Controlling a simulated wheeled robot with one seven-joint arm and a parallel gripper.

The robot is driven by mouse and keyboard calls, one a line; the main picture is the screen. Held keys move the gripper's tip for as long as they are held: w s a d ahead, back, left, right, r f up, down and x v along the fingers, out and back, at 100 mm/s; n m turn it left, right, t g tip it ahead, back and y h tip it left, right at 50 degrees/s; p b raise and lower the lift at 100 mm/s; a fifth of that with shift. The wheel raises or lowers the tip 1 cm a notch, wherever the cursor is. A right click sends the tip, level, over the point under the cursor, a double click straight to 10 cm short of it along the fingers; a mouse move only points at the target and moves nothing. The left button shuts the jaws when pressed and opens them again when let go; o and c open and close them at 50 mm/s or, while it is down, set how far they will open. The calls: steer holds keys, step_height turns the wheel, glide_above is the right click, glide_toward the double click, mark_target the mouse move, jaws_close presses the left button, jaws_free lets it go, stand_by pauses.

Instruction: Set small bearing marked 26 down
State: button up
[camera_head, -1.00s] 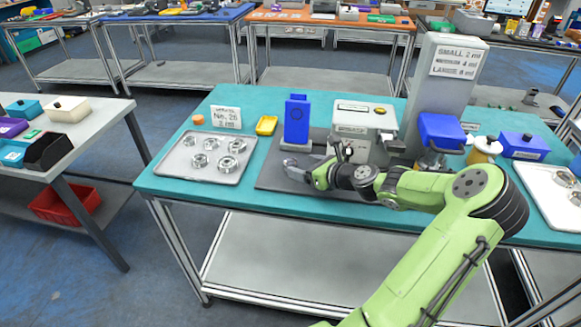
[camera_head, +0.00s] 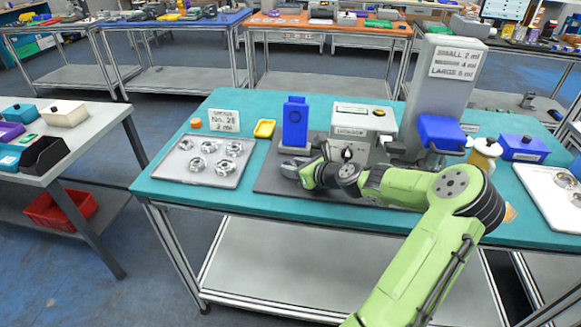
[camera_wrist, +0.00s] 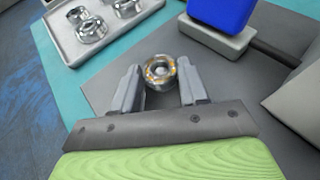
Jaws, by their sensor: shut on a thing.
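My gripper (camera_wrist: 160,82) has its two fingers around a small shiny metal bearing (camera_wrist: 159,72) with golden glints, held at the fingertips. In the head view my gripper (camera_head: 291,170) is low over the left part of the dark grey mat (camera_head: 268,178), right of the grey tray. The bearing cannot be made out there. I cannot tell whether it touches the mat. A white sign (camera_head: 224,121) reading No. 26, 2 ml stands behind the tray.
The grey tray (camera_head: 168,174) holds several bearings (camera_head: 199,164). A blue device on a grey base (camera_head: 295,122) stands behind my gripper; it also shows in the wrist view (camera_wrist: 222,12). A grey machine (camera_head: 364,120) stands right of it. Bare mat lies around the fingertips.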

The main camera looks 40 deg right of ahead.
step_height(320, 180, up, 10)
steer(key=p, duration=0.4)
